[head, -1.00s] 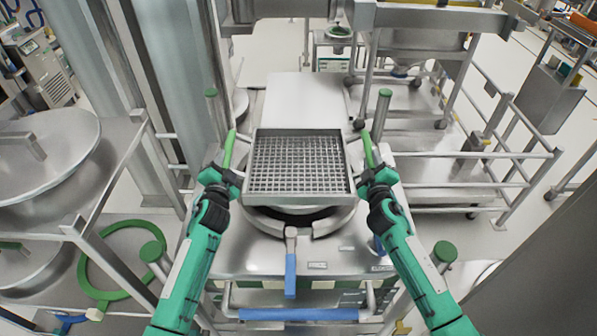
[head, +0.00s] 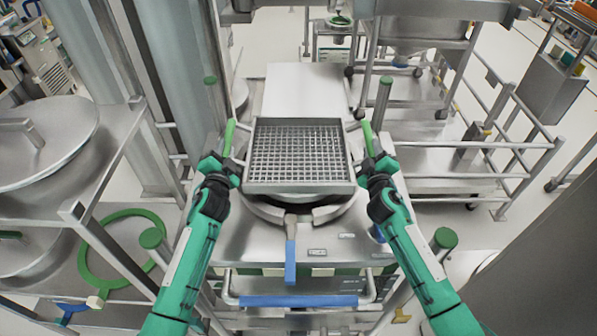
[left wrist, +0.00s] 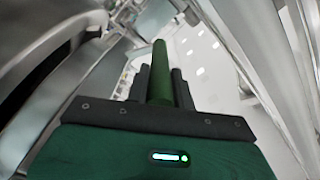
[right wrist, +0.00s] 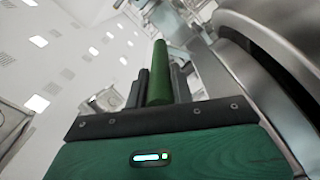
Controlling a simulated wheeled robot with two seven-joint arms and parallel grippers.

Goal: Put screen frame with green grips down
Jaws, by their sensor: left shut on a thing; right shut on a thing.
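The screen frame (head: 299,188) is a square metal frame around a grid mesh, at the middle of the head view. It looks level, above a round metal ring; the frame hides whether they touch. Its left green grip (head: 230,136) and right green grip (head: 367,136) stick out at its sides. My left gripper (head: 225,164) is shut on the left grip, which shows between the fingers in the left wrist view (left wrist: 160,72). My right gripper (head: 373,164) is shut on the right grip, seen in the right wrist view (right wrist: 158,72).
The round ring (head: 292,223) with a blue-handled clamp (head: 290,262) sits on a metal machine top. Green-capped posts stand at both sides, including one at the right (head: 385,90). A rack with lidded vessels (head: 45,140) is at left; rails (head: 500,175) stand right.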

